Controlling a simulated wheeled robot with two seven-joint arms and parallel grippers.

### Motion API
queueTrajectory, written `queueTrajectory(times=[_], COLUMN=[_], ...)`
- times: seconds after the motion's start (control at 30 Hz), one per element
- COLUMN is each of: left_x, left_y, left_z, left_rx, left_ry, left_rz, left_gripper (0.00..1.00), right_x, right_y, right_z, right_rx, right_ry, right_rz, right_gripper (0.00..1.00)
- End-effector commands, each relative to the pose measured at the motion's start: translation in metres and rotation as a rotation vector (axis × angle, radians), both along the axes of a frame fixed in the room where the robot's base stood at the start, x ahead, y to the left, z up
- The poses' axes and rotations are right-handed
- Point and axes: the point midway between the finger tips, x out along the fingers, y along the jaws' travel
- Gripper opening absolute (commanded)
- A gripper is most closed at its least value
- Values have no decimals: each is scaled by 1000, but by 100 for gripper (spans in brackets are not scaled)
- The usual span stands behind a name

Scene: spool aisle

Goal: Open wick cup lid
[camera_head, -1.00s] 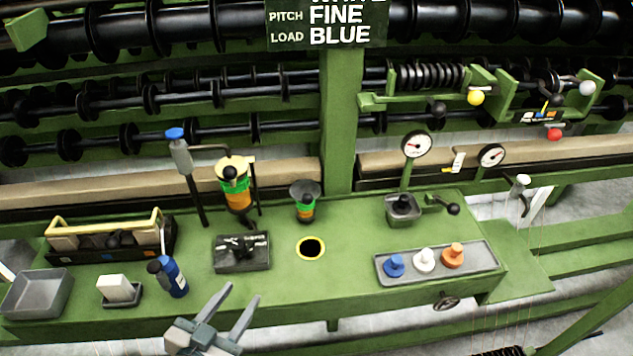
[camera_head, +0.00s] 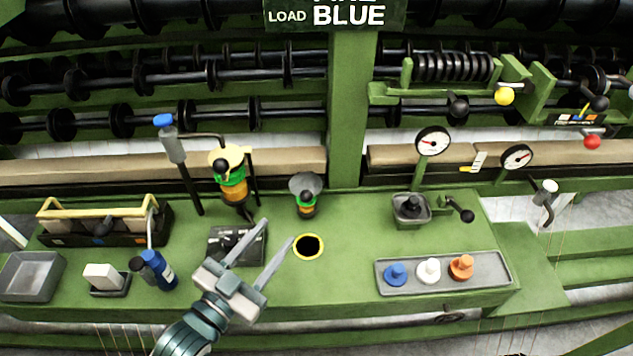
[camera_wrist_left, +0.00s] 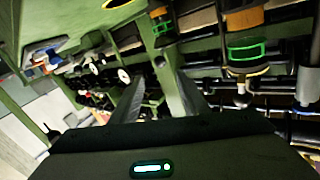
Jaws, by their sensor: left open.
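My left gripper (camera_head: 277,232) is open and empty. Its fingers point away from me over the green bench, near the black box and the yellow-rimmed hole. No part is clearly marked as the wick cup. A small grey cup-like box (camera_head: 399,212) with a black knob on top stands at the right of the bench, apart from my gripper. A green and orange cup with a grey funnel top (camera_head: 305,188) stands beyond the hole. A taller yellow-topped green and orange container (camera_head: 231,176) is left of it. My right gripper is out of view.
A grey tray (camera_head: 493,281) holds blue, white and orange knobbed pieces. A black box (camera_head: 222,245), a blue bottle (camera_head: 161,268) and an empty grey bin (camera_head: 30,277) stand left. The hole (camera_head: 308,247) opens mid-bench. Bench right of it is clear.

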Motion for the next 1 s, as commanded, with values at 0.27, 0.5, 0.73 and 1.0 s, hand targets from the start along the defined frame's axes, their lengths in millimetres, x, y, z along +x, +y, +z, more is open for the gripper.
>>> queueTrajectory(times=[0.27,0.5,0.73,1.0], left_x=[18,50,85,123], left_y=[-12,-34,-57,-82], left_z=[2,2,2,2], left_rx=[-1,-1,-1,-1], left_ry=[-1,0,0,0], left_rz=[0,0,1,0], left_gripper=[41,41,41,41], right_x=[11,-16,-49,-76], right_y=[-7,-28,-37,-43], right_z=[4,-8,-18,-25], right_rx=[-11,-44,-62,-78], right_ry=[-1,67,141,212], right_rz=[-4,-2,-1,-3], right_gripper=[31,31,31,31])
